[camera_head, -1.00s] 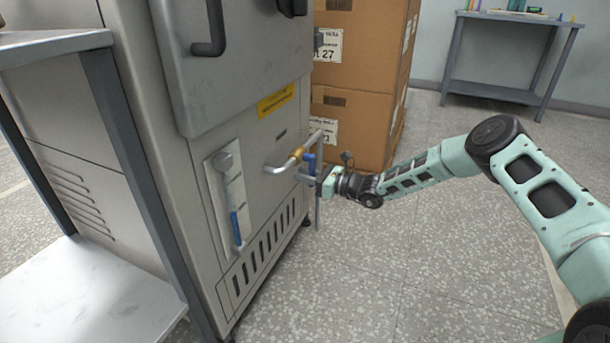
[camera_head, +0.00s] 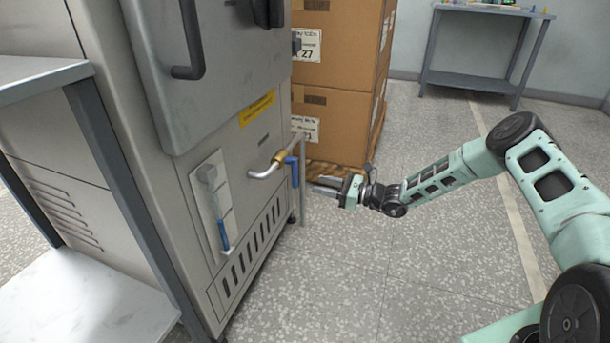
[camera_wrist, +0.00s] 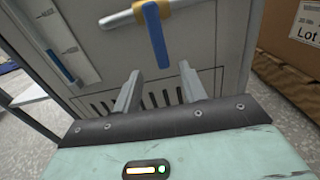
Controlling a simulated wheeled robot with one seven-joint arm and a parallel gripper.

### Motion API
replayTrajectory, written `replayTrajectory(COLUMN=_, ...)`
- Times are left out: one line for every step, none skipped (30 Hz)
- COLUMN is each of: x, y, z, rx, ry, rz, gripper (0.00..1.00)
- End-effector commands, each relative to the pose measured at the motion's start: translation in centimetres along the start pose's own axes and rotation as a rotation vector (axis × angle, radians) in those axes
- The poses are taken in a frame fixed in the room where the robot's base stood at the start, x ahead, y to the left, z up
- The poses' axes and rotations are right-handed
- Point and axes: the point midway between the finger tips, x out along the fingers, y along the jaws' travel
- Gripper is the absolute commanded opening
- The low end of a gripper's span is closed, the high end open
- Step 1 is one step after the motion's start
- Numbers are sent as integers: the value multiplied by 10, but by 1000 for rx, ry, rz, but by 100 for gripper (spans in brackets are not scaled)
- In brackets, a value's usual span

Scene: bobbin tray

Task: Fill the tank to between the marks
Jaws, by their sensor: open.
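The tank's sight gauge (camera_head: 211,203) is a pale upright strip on the steel machine's front. Its blue column (camera_head: 224,235) fills the lower part. In the wrist view the blue column (camera_wrist: 60,67) tops out close to the lower of two marks; exact level is unclear. A bent pipe (camera_head: 262,172) with a brass collar carries a blue valve lever (camera_head: 294,172), which hangs down. The lever also shows in the wrist view (camera_wrist: 155,38), beyond the fingers. My gripper (camera_head: 318,186) is open and empty, right of the lever and apart from it.
A thin grey upright post (camera_head: 302,200) stands by the lever. Stacked cardboard boxes (camera_head: 335,90) on a pallet stand behind. A grey side table (camera_head: 35,70) is at left, another table (camera_head: 480,85) at the back.

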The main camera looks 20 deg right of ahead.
Motion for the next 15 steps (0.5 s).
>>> replayTrajectory(x=-12, y=-1, z=4, rx=3, ry=0, rz=-3, gripper=42)
replayTrajectory(x=-18, y=0, z=4, rx=2, ry=-1, rz=-2, gripper=42)
replayTrajectory(x=-25, y=0, z=3, rx=2, ry=0, rz=-2, gripper=42)
replayTrajectory(x=-30, y=0, z=3, rx=3, ry=0, rz=-3, gripper=42)
replayTrajectory(x=-35, y=0, z=2, rx=2, ry=0, rz=-2, gripper=42)
replayTrajectory(x=-40, y=0, z=2, rx=1, ry=0, rz=-1, gripper=42)
replayTrajectory(x=-43, y=0, z=1, rx=2, ry=0, rz=-1, gripper=42)
replayTrajectory(x=-46, y=0, z=1, rx=2, ry=-1, rz=-1, gripper=42)
replayTrajectory(x=-50, y=0, z=1, rx=2, ry=-1, rz=-1, gripper=42)
replayTrajectory(x=-52, y=0, z=1, rx=2, ry=-1, rz=0, gripper=42)
replayTrajectory(x=-53, y=0, z=0, rx=2, ry=-1, rz=0, gripper=42)
replayTrajectory(x=-54, y=1, z=0, rx=2, ry=-1, rz=1, gripper=42)
replayTrajectory(x=-55, y=1, z=0, rx=2, ry=-1, rz=1, gripper=42)
replayTrajectory(x=-56, y=1, z=0, rx=1, ry=-1, rz=1, gripper=42)
replayTrajectory(x=-56, y=1, z=0, rx=1, ry=-1, rz=1, gripper=42)
